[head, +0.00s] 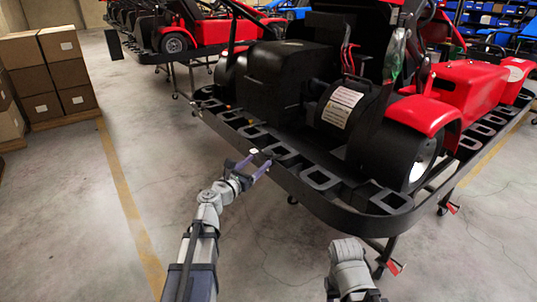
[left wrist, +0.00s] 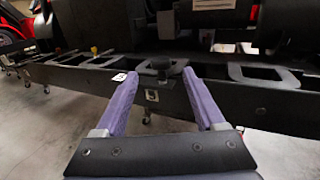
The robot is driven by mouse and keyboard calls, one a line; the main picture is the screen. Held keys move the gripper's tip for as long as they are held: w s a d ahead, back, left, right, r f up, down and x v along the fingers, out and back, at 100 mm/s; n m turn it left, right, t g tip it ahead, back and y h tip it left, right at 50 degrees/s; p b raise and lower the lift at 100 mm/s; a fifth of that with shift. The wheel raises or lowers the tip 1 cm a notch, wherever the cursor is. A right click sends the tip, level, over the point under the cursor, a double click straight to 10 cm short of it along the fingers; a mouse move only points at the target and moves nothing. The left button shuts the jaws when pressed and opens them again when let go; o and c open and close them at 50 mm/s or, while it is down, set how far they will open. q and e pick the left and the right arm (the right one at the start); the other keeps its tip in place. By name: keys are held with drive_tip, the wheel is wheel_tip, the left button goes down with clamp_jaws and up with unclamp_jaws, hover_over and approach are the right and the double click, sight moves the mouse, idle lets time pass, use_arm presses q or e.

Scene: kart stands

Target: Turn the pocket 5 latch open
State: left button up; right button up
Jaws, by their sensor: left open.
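The kart's black bumper rail (head: 318,198) has a row of rectangular pockets along it. A small white tag (left wrist: 118,77) sits by the left fingertip; which pocket is number 5 I cannot tell. My left gripper (head: 258,161) is open with purple fingers at the rail's front edge; in the left wrist view its fingertips (left wrist: 160,72) straddle the latch area with nothing between them. My right gripper is out of view; only my right arm shows.
The red and black kart (head: 465,90) sits above the rail on a wheeled stand. Cardboard boxes (head: 72,73) are stacked at the left. Another red kart (head: 205,35) stands behind. The concrete floor in front and to the left is clear.

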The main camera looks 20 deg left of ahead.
sight(266, 155)
use_arm(q)
drive_tip(key=x, duration=0.7)
drive_tip(key=shift+w+d, duration=0.15)
drive_tip(key=shift+w, duration=0.1)
clamp_jaws()
idle(0.3)
